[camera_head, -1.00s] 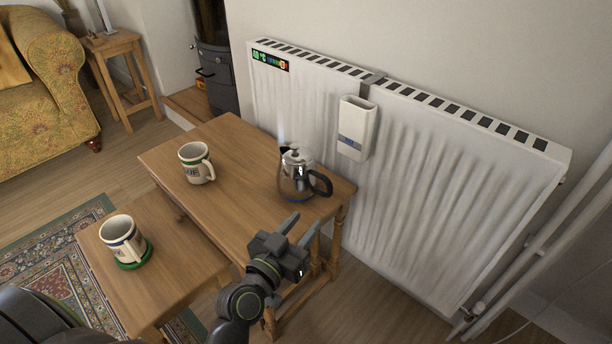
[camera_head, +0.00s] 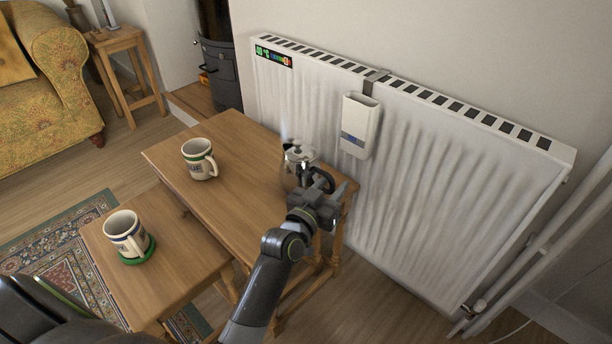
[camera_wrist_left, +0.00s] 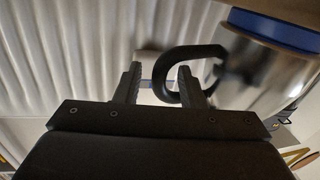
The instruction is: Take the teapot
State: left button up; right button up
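The shiny metal teapot (camera_head: 299,154) stands upright near the right end of the larger wooden table (camera_head: 240,165). My left gripper (camera_head: 318,190) is at its near right side and hides its lower body and part of the black handle. In the left wrist view the left gripper (camera_wrist_left: 158,68) is open. The outer part of the black handle (camera_wrist_left: 159,90) lies between its two fingers, with a gap visible on the left finger's side. The teapot's metal body (camera_wrist_left: 265,75) and blue base band fill the right of that view. My right gripper is not in view.
A white radiator (camera_head: 430,190) with a white box (camera_head: 359,125) hung on it stands close behind the table. One mug (camera_head: 199,160) is left of the teapot; another mug (camera_head: 124,234) stands on a green coaster on the lower table (camera_head: 180,265).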

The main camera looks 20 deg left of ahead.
pick_arm(q)
jog(key=shift+w, duration=0.25)
jog(key=shift+c, duration=0.5)
grip_shut()
jog(key=shift+r, duration=0.25)
